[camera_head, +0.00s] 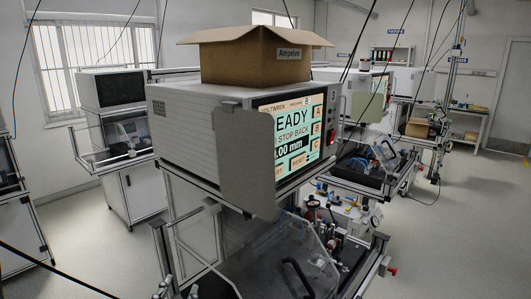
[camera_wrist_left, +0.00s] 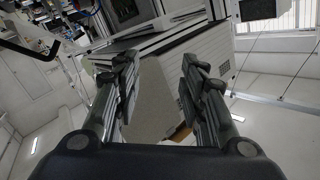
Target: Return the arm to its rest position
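My left gripper (camera_wrist_left: 158,64) shows in the left wrist view with its two dark fingers spread apart. Nothing is held between them. Past the fingers is the pale side of a cabinet, seen at a steep tilt. In the head view, small dark parts at the bottom edge, left of centre, may be the tips of this gripper, but I cannot tell for sure. My right gripper shows in neither view. The tester (camera_head: 200,125) stands in the middle of the head view, its lit screen (camera_head: 297,133) partly hidden by a grey panel (camera_head: 248,160).
An open cardboard box (camera_head: 240,62) sits on the tester. Below the tester is a bench with a clear cover (camera_head: 300,255) and metal frame posts. Other test benches stand behind at left (camera_head: 137,190) and right. Grey floor (camera_head: 85,240) is free at the left.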

